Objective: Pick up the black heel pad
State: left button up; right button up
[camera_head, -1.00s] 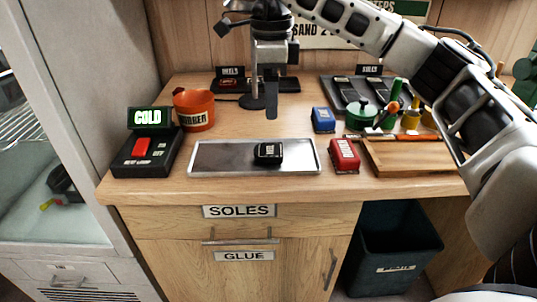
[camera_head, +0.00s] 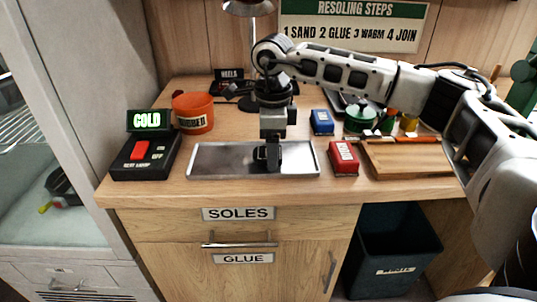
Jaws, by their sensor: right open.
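The black heel pad (camera_head: 260,155), a small dark block, sits on the metal tray (camera_head: 215,161) near the front of the bench. It is mostly hidden behind my right gripper. My right gripper (camera_head: 272,160) points down over the tray, with its fingers open at the pad. I cannot tell from this view whether the fingers touch it or straddle it. My left gripper is not in view.
A red block (camera_head: 343,158) and a wooden board (camera_head: 410,160) lie right of the tray. A blue block (camera_head: 321,122) is behind. The COLD switch box (camera_head: 145,158) and an orange pot (camera_head: 193,112) stand left.

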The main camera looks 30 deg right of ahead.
jog(key=c, duration=0.8)
jog(key=shift+o, duration=0.2)
jog(key=shift+r, duration=0.1)
